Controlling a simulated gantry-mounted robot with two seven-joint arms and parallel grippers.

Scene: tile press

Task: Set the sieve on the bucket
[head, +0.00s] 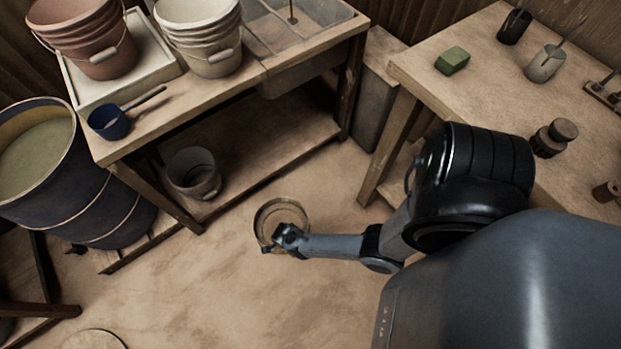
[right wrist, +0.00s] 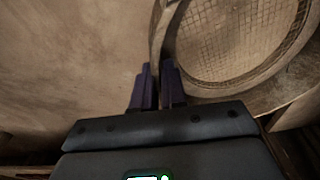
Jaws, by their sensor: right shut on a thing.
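The round sieve (head: 281,212) is in the head view, over the open floor between the two benches. Its wooden rim and wire mesh (right wrist: 235,40) fill the upper right of the right wrist view. My right gripper (head: 268,247) is shut on the sieve's near rim; its two dark fingers (right wrist: 158,85) pinch it. A brown bucket stack (head: 88,45) and a cream bucket stack (head: 205,45) stand on the left bench. A single grey bucket (head: 193,173) stands on the lower shelf. I cannot tell which bucket is meant. My left gripper is not in view.
A dark barrel (head: 100,205) of greenish liquid stands at the left, beside a blue scoop (head: 108,122) on the bench. The right worktable (head: 490,85) holds a green block (head: 452,60) and cups. The floor (head: 200,300) at the lower middle is clear.

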